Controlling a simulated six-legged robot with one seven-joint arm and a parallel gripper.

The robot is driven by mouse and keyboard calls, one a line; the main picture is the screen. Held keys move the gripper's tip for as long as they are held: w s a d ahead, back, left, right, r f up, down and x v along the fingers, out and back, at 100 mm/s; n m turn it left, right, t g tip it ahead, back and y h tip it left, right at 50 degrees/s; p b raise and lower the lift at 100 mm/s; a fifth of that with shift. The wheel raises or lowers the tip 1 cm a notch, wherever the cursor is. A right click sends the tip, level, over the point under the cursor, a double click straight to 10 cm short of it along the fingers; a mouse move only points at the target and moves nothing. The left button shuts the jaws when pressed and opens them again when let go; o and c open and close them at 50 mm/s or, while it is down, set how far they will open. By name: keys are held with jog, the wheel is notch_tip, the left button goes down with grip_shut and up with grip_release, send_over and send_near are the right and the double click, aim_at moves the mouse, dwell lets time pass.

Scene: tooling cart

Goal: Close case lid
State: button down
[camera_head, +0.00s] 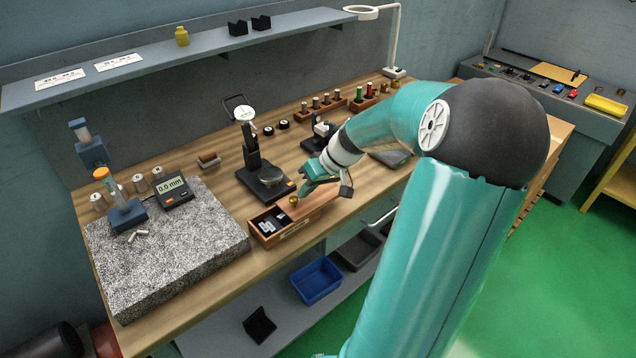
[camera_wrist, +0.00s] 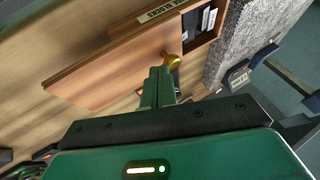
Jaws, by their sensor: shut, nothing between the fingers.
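The wooden case (camera_head: 262,236) stands near the bench's front edge, partly open. Its left part shows grey and dark blocks inside; the sliding wooden lid (camera_head: 318,199) covers or reaches past the right part. The case also shows in the wrist view (camera_wrist: 217,27), with the lid (camera_wrist: 112,66) drawn out to the left. A brass knob (camera_head: 293,201) sits on the lid's end near the opening; it also shows in the wrist view (camera_wrist: 173,61). My gripper (camera_head: 303,193) is shut and empty, right beside the knob. Whether the fingertips (camera_wrist: 160,72) touch it, I cannot tell.
A granite plate (camera_head: 170,250) lies left of the case. A dial gauge stand (camera_head: 266,182) stands close behind it. A blue bin (camera_head: 316,281) sits on the lower shelf. Some bare bench lies between the granite plate and the gauge stand.

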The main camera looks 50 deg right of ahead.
jog(key=a, duration=0.6)
jog(key=w+a, duration=0.1)
jog(key=a, duration=0.2)
jog(key=shift+a, duration=0.3)
jog(key=shift+w, duration=0.1)
